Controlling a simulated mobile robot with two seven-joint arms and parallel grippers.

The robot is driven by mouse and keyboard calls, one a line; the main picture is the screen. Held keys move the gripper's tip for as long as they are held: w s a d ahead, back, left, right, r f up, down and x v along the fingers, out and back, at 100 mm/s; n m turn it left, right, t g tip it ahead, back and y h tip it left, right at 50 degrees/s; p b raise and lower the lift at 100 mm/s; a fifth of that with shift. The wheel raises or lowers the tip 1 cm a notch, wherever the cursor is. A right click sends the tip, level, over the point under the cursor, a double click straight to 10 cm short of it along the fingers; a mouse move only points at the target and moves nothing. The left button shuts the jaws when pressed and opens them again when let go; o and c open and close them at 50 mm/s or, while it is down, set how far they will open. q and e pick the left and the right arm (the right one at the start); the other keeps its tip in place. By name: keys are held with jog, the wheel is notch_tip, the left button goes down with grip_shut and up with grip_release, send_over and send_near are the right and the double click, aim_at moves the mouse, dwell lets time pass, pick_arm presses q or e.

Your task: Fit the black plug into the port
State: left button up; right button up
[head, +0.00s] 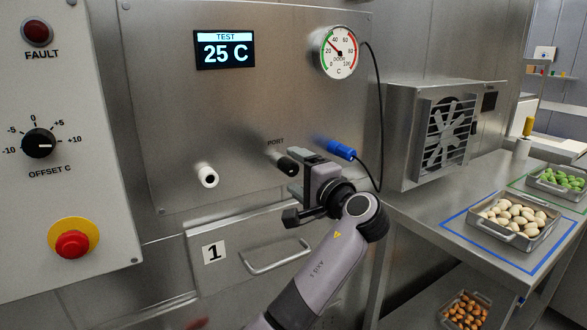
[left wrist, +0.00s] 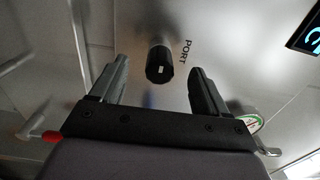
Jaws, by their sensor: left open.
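The black plug (head: 289,165) sits at the port on the steel panel, under the label PORT, at the end of a short metal cylinder. In the left wrist view the plug (left wrist: 160,66) shows end-on with a small white mark, next to the PORT label. Whether it is fully seated I cannot tell. My left gripper (head: 297,178) is open in front of the panel. In the left wrist view its two fingers stand on either side of the plug, with gaps showing. My right gripper is not in view.
A white cylinder (head: 206,175) sticks out to the left. A drawer handle (head: 274,258) lies below. A fan box (head: 440,130) stands right.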

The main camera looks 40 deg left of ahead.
pick_arm(q)
jog(key=p+v, duration=0.1)
jog(key=v, duration=0.4)
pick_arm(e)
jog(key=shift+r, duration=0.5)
pick_arm(q)
jog(key=shift+a, duration=0.1)
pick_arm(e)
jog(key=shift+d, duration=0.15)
pick_arm(q)
jog(key=b+v, duration=0.1)
jog(key=v, duration=0.6)
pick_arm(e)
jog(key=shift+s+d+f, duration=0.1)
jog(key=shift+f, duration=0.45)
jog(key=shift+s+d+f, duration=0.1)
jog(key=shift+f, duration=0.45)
